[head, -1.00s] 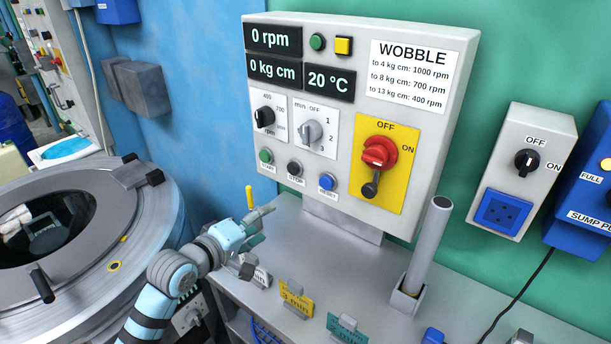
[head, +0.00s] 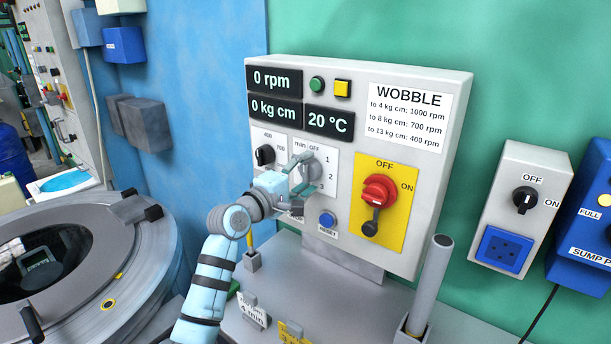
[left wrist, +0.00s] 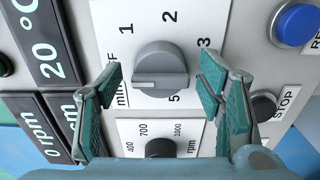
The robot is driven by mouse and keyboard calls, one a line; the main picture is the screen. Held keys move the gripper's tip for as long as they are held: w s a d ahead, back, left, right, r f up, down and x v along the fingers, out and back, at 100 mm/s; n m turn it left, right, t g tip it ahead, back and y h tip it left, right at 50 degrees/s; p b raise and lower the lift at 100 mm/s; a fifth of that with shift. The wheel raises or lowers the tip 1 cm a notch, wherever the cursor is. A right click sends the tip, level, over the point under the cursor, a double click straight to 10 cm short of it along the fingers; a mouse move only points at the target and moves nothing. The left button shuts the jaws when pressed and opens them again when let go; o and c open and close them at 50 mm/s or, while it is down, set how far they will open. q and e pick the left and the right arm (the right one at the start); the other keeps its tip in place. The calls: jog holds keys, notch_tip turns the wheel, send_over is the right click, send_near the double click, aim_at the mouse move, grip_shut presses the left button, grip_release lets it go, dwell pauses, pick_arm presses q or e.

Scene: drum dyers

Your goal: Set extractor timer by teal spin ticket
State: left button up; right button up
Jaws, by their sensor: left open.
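The grey timer knob (left wrist: 160,70) sits on a white dial plate marked min, OFF, 1, 2, 3 and 5. Its white pointer line faces left in the left wrist view, near the OFF mark. In the head view the knob (head: 311,170) is partly hidden by my left gripper (head: 303,174). My left gripper (left wrist: 160,80) is open, one finger on either side of the knob, with visible gaps. The teal ticket is not in view now. My right gripper is not in view.
The black rpm knob (head: 265,155) is close left of the gripper. The blue reset button (head: 327,219) and red switch (head: 380,190) are to the right. White (head: 252,311) and yellow (head: 292,333) tickets stand on the shelf below. A grey post (head: 431,285) rises at right.

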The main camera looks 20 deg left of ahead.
pick_arm(q)
jog(key=c, duration=1.1)
jog(key=shift+c, duration=0.2)
jog(key=shift+m, duration=0.4)
jog(key=m, duration=0.3)
jog(key=shift+m, duration=0.3)
jog(key=m+b, duration=0.1)
jog(key=m, duration=0.3)
jog(key=shift+m, duration=0.3)
jog(key=m+b, duration=0.1)
jog(key=m, duration=0.4)
jog(key=shift+m+b, duration=0.3)
jog(key=shift+b, duration=0.1)
jog(key=m+b, duration=0.1)
jog(key=m, duration=0.4)
jog(key=shift+b, duration=0.35)
